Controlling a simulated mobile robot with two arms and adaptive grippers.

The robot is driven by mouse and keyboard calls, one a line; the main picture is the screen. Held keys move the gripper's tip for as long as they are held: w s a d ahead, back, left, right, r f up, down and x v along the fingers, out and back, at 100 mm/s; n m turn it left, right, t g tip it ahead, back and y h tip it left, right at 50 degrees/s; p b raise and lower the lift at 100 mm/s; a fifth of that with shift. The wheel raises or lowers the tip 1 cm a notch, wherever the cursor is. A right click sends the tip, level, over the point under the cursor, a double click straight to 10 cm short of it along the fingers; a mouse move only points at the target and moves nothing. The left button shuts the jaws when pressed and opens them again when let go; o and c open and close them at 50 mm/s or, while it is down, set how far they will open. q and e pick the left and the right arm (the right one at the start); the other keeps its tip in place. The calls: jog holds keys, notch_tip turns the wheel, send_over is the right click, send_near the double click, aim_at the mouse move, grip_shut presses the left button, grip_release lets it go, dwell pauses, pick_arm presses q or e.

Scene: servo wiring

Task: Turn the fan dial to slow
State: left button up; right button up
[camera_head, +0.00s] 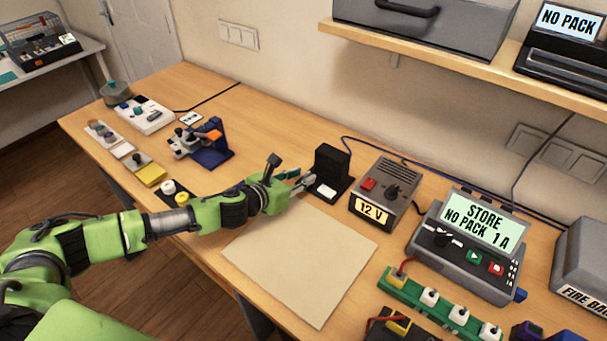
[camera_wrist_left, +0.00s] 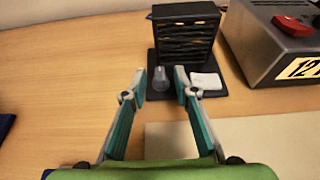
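The fan is a black box with a slatted front on a flat black base (camera_head: 331,160); its grille (camera_wrist_left: 185,40) faces the left wrist camera. A small grey dial (camera_wrist_left: 160,78) stands on the base's left part, with a white label or key (camera_wrist_left: 206,82) to its right. My left gripper (camera_wrist_left: 160,74) is open, with its teal-and-grey fingers spread to either side of the dial in the wrist view; contact cannot be told. In the head view the left gripper (camera_head: 303,179) reaches the fan's base and hides the dial. The dial's setting is not readable. My right gripper is not in view.
A grey 12 V supply box (camera_head: 384,194) with a red switch stands close right of the fan. A beige mat (camera_head: 300,258) lies in front. A blue stand (camera_head: 208,143) and small parts are at the left. A grey tester (camera_head: 467,246) stands farther right.

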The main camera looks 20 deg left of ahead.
pick_arm(q)
jog(key=shift+x, duration=0.8)
grip_shut()
